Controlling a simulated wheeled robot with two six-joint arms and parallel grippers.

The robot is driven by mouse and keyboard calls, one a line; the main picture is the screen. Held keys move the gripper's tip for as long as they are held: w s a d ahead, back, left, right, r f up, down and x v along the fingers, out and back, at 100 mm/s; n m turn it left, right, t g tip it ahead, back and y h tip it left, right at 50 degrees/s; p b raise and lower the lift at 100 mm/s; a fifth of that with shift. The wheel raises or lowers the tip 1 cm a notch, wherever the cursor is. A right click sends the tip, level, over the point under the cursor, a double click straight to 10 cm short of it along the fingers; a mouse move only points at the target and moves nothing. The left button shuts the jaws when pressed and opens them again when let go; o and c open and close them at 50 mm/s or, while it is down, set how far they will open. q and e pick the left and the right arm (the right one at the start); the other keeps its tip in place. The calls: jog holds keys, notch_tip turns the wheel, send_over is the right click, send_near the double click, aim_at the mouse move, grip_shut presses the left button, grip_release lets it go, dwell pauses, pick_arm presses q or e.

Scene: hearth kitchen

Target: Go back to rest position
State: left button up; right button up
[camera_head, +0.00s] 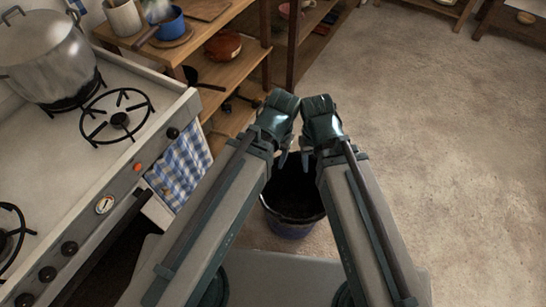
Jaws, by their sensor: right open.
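Both of my arms reach forward from the bottom of the head view, and their wrists come close together near the middle. My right gripper (307,160) is open and points down above a dark bucket; I see nothing in it. My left gripper (281,158) is just left of it, mostly hidden by its own wrist, so its jaws cannot be made out. Both are apart from the stove.
At left is a white stove (60,165) with a large steel pot (45,55) and a checked blue towel (180,165). A wooden shelf (235,75) holds a blue pot (168,24). The dark bucket (293,200) stands below my wrists. The floor (450,150) at right is clear.

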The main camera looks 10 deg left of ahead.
dwell(0.3)
notch_tip(320, 180, up, 11)
jog(key=p, duration=1)
jog(key=shift+f+p, duration=0.15)
jog(key=shift+p, duration=0.2)
